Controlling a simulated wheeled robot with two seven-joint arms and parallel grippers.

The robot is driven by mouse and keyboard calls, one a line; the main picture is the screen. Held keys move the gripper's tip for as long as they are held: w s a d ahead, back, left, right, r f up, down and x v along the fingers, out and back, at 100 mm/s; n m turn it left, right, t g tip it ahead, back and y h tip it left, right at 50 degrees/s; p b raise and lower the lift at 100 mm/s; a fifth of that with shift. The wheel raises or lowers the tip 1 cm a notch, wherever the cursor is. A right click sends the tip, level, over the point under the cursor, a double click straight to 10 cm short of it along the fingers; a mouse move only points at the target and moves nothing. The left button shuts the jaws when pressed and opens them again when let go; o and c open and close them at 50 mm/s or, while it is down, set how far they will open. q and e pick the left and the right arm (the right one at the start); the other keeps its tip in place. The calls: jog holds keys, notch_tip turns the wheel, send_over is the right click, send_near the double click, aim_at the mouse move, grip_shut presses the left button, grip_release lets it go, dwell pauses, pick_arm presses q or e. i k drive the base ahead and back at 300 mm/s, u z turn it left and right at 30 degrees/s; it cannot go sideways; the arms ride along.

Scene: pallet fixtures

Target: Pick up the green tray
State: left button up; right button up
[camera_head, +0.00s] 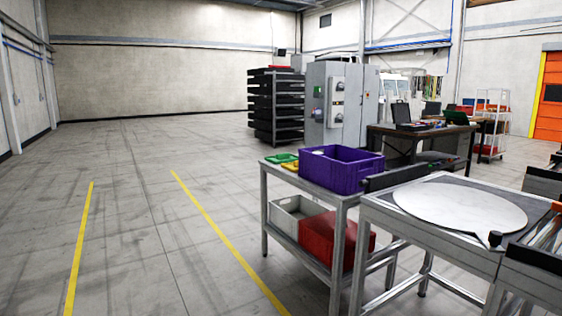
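The green tray (281,158) is small and lies flat on the top shelf of a grey metal cart (326,191), at its far left corner. A yellow piece (290,166) lies beside it, just in front. A purple crate (341,170) stands to the right on the same shelf. Neither of my grippers shows in the head view, so I cannot see their state.
On the cart's lower shelf are a grey bin (291,217) and a red bin (330,240). A table with a round white plate (459,206) stands close at the right. The floor (130,230) at the left is clear, with yellow lines.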

aim_at(287, 157)
jog(key=u, duration=0.6)
jog(key=k, duration=0.95)
jog(key=u, duration=0.85)
jog(key=i, duration=2.35)
jog(key=z, duration=0.55)
jog(key=i, duration=2.35)
jog(key=z, duration=0.3)
jog(key=i, duration=2.45)
jog(key=z, duration=0.7)
jog(key=i, duration=2.25)
jog(key=z, duration=2.05)
jog(key=i, duration=1.05)
jog(key=z, duration=1.1)
